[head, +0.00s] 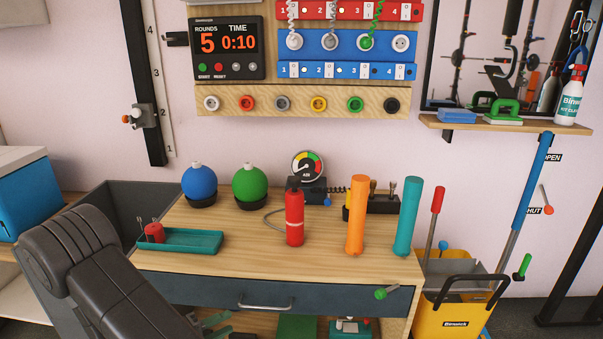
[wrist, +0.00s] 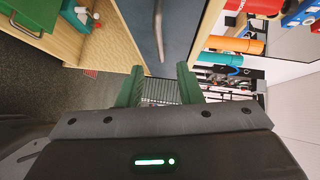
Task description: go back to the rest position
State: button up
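My arm reaches in from the lower left of the head view, with its dark links in front of the table's left side. My gripper (wrist: 160,85) shows two green fingers set apart in the wrist view, with nothing held between them. In the head view the green fingers (head: 214,322) show only partly at the bottom edge, in front of the table and below its drawer. The wrist view is turned sideways, with the dark drawer front (wrist: 170,25) beyond the fingers.
The wooden table (head: 225,268) holds a blue ball (head: 199,182), green ball (head: 250,182), teal tray (head: 205,241), red extinguisher-like bottle (head: 294,217), orange roller (head: 357,215) and teal roller (head: 406,216). The drawer handle (head: 265,306) sticks out. A yellow bucket (head: 455,312) stands right.

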aim_at(261, 307)
jog(key=b+x, duration=0.3)
jog(key=x, duration=0.9)
jog(key=shift+f, duration=0.1)
jog(key=shift+s, duration=0.1)
